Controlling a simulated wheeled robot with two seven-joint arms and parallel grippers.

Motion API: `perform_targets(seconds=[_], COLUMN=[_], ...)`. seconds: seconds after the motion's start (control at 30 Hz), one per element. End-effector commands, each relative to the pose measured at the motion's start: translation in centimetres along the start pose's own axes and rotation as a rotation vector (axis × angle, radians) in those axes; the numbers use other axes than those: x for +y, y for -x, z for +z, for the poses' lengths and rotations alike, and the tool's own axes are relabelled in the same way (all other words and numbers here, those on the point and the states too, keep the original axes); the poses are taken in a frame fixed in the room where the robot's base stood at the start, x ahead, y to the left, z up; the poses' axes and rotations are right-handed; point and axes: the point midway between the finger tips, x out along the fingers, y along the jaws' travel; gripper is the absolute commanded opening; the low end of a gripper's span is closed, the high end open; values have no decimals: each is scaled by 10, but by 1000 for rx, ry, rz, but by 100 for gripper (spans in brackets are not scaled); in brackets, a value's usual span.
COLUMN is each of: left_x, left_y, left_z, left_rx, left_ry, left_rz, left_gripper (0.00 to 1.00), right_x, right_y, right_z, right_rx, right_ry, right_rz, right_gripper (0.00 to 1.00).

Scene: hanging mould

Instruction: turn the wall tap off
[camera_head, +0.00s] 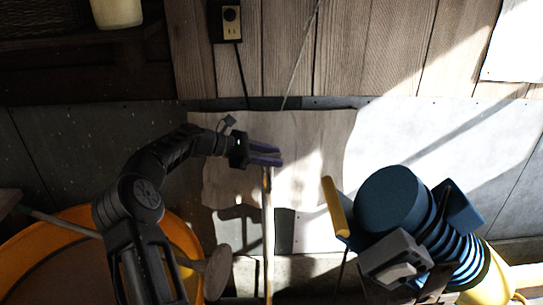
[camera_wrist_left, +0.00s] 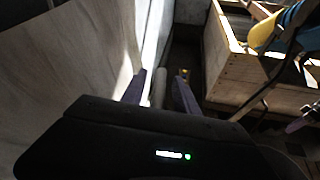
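The wall tap appears to be at the top of a thin upright pipe (camera_head: 268,225) in front of the wall sheet; a small brass-coloured part (camera_head: 267,176) shows just under my fingers. The tap's handle cannot be made out. My left gripper (camera_head: 279,155) is at the pipe's top, its two purple fingers apart and pointing right. In the left wrist view the fingers (camera_wrist_left: 159,90) stand on either side of a pale upright rod (camera_wrist_left: 159,86), with gaps visible; I cannot tell whether they touch it.
A large orange round tub (camera_head: 190,240) stands at the lower left. A blue machine (camera_head: 390,200) with a ribbed hose stands at the right. A wooden crate (camera_wrist_left: 232,82) shows in the left wrist view. A socket box (camera_head: 231,20) is on the planked wall above.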

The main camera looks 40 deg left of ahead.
Motion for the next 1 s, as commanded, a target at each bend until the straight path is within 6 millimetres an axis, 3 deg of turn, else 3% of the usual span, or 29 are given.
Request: perform_targets(seconds=[0.47, 0.87, 1.0], left_x=[0, 0, 3], left_y=[0, 1, 3], left_z=[0, 1, 6], left_rx=[0, -1, -12], left_ry=[0, -1, -14], left_rz=[0, -2, -33], left_gripper=[1, 0, 0], right_x=[0, 0, -5], right_y=[0, 1, 15], right_z=[0, 0, 1], right_rx=[0, 0, -3], right_ry=[0, 0, -2], right_rz=[0, 0, 3], right_gripper=[36, 36, 36])
